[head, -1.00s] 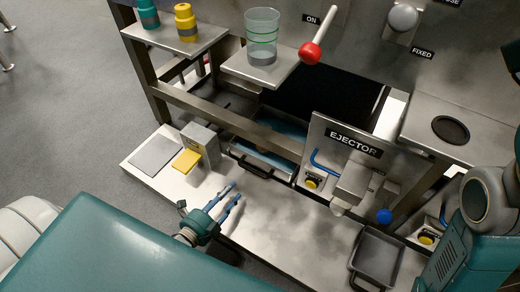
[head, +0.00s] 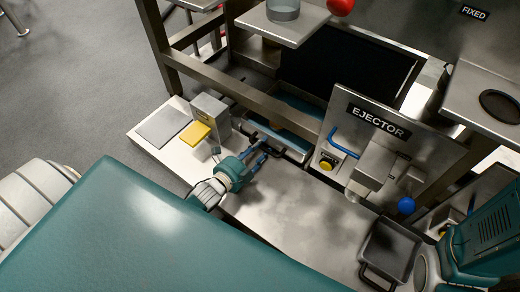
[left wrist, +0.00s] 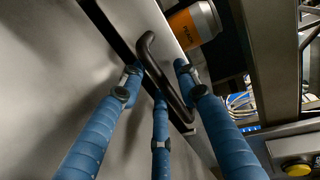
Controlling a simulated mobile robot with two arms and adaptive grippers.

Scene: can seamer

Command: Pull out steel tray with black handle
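The steel tray (left wrist: 160,28) has a black bar handle (left wrist: 150,62) on its front, shown close up in the left wrist view. In the head view the handle (head: 292,153) sits low under the machine frame, partly hidden by my fingers. My left gripper (head: 263,150) is at the handle's left part. In the left wrist view its blue fingers (left wrist: 168,98) are spread, with the handle running between them. Two fingers are on one side and one on the other. I cannot tell whether any finger touches it. My right gripper is out of view.
An orange can (left wrist: 194,24) is just behind the tray's front edge. The ejector panel (head: 372,125) with a yellow button (head: 327,162) stands right. A dark tray (head: 390,250) lies front right. The counter between is clear.

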